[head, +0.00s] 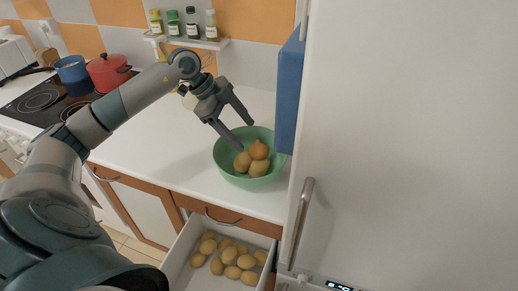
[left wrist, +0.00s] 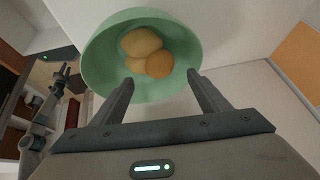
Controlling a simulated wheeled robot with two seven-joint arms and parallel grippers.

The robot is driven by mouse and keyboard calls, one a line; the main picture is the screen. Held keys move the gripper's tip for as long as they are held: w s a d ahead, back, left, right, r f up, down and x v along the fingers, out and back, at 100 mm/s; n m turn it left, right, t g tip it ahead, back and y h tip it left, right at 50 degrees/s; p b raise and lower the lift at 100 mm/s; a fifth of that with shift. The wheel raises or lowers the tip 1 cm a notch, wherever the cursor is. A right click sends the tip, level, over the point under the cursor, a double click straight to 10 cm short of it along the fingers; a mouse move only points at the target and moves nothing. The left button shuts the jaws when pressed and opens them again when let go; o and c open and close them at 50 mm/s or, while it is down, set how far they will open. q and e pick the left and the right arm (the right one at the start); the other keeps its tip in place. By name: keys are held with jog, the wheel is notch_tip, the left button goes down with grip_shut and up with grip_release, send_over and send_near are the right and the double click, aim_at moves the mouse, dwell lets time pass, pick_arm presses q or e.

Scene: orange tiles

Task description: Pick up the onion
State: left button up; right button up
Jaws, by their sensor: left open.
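The onion (head: 258,149), orange-brown and round, rests on top of potatoes (head: 259,168) in a green bowl (head: 228,172) on the counter. In the left wrist view the onion (left wrist: 160,65) lies at the bowl's near side, beside the paler potatoes (left wrist: 140,42). My left gripper (head: 246,136) is open and empty, its fingers reaching over the bowl's rim from the upper left, close to the onion. In the left wrist view the fingertips (left wrist: 160,78) are either side of the onion and apart from it. My right gripper (left wrist: 65,78) appears small at the left there; its jaws are unclear.
A blue box-like panel (head: 290,90) and the white fridge (head: 400,150) stand close on the bowl's right. An open drawer (head: 181,256) below holds several potatoes. A hob with a red pot (head: 108,73) is at left. The counter (head: 170,145) left of the bowl is clear.

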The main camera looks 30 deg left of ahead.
aim_at(255, 150)
pick_arm(q)
jog(key=shift+x, duration=1.3)
jog(key=shift+p, duration=0.4)
jog(key=shift+d+f+p, duration=0.35)
jog(key=shift+f+p, duration=0.15)
jog(key=shift+p, duration=0.05)
jog(key=p+x, duration=0.1)
jog(key=x, duration=0.2)
jog(key=shift+s+p, duration=0.1)
jog(key=shift+p, duration=0.2)
jog(key=shift+d+f, duration=0.2)
jog(key=shift+f, duration=0.25)
jog(key=shift+f, duration=0.15)
jog(key=c, duration=1.2)
